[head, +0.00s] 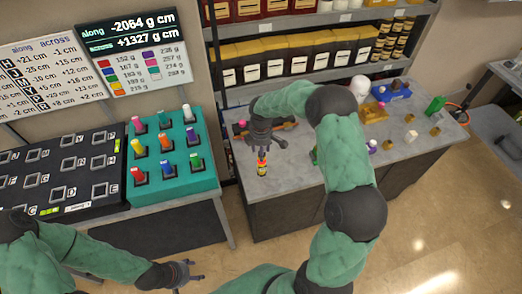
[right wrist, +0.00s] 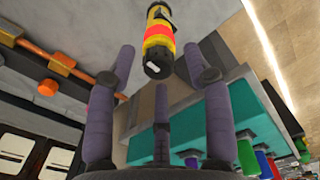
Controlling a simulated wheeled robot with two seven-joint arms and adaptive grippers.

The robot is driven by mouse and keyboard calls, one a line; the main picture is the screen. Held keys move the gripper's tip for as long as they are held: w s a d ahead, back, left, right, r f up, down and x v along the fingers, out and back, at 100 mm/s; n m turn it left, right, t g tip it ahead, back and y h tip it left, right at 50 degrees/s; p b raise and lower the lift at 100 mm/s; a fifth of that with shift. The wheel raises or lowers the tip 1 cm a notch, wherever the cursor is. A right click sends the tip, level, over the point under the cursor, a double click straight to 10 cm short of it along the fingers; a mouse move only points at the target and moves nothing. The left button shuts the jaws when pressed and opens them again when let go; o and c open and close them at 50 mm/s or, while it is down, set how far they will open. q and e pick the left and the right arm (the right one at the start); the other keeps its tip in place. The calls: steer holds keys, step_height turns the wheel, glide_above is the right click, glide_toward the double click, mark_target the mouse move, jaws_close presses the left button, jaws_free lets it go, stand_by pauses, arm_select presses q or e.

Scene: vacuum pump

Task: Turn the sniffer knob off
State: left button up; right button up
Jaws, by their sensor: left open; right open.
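A small cylinder in yellow and red with black ends stands on the grey counter in the head view (head: 262,168) and in the right wrist view (right wrist: 158,48). I take it to be the sniffer, but cannot be sure. A pale mark shows on its black end in the wrist view; I cannot tell the knob's setting. My right gripper (head: 267,141) is above it, fingers spread. In the wrist view the open right gripper (right wrist: 160,85) has the cylinder beyond its fingertips, not between them. My left gripper (head: 186,275) is open and empty at the bottom, away from the counter.
A teal box (head: 205,187) with coloured pegs and a black lettered panel (head: 55,180) stand on the left bench. An orange rod (right wrist: 60,60) lies near the cylinder. Shelves with bags (head: 290,62) stand behind. Coloured items crowd the counter's right part.

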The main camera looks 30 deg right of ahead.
jaws_close()
stand_by(0.4)
steer(key=m+b, duration=0.2)
steer(key=m, duration=0.2)
steer(key=shift+f, duration=0.1)
steer(key=m+b, duration=0.1)
steer(key=m, duration=0.3)
steer(key=shift+b, duration=0.35)
steer(key=m+b, duration=0.1)
steer(key=m, duration=0.4)
steer(key=shift+w+d, duration=0.1)
steer(key=m+b, duration=0.1)
steer(key=m, duration=0.3)
steer(key=shift+m+b, duration=0.3)
steer(key=shift+b, duration=0.1)
